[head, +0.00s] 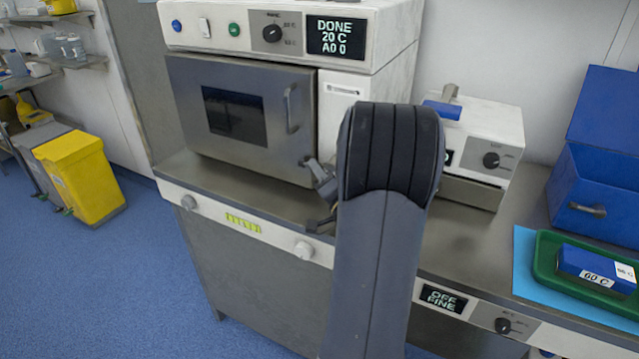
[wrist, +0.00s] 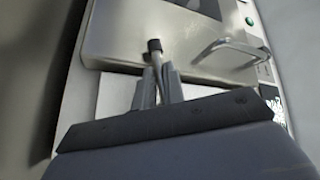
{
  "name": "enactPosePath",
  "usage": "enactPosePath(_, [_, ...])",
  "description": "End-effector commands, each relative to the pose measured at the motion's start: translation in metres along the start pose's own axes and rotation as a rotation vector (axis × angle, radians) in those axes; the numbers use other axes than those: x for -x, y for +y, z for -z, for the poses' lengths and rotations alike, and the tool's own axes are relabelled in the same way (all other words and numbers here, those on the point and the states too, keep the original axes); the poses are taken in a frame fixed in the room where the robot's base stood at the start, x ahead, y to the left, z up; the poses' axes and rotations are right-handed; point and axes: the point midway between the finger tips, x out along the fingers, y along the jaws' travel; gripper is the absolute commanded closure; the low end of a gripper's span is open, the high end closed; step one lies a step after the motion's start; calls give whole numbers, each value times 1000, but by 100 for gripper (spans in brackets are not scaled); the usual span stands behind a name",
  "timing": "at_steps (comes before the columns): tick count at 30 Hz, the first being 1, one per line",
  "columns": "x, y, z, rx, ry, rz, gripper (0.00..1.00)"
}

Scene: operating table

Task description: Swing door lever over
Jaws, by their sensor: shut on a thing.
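The steriliser's grey door (head: 235,118), with a dark window and a bar handle (head: 292,108), looks closed in the head view. My gripper (head: 322,178) is at the door's lower right corner, partly hidden by my arm. In the wrist view, my gripper (wrist: 160,78) is shut on the door lever (wrist: 154,47), a thin rod with a dark knob that sticks out past the fingertips. The door (wrist: 125,38) and its handle (wrist: 228,46) show behind the lever. The lever's base is hidden by the fingers, and its exact angle is hard to tell.
The control panel's display (head: 336,37) reads DONE, 20 C, A0 0. A smaller white device (head: 485,135) stands right on the steel counter (head: 250,186). A green tray (head: 545,262) with a blue box and an open blue case (head: 600,190) are further right.

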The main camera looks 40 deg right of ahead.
Motion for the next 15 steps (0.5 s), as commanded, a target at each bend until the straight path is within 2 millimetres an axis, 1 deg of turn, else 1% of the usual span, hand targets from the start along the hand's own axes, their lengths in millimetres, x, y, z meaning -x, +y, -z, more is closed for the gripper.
enactPosePath(1, [1, 3, -2, -8, 9, 10, 100])
enactPosePath(15, [0, -1, 0, -30, 28, 30, 100])
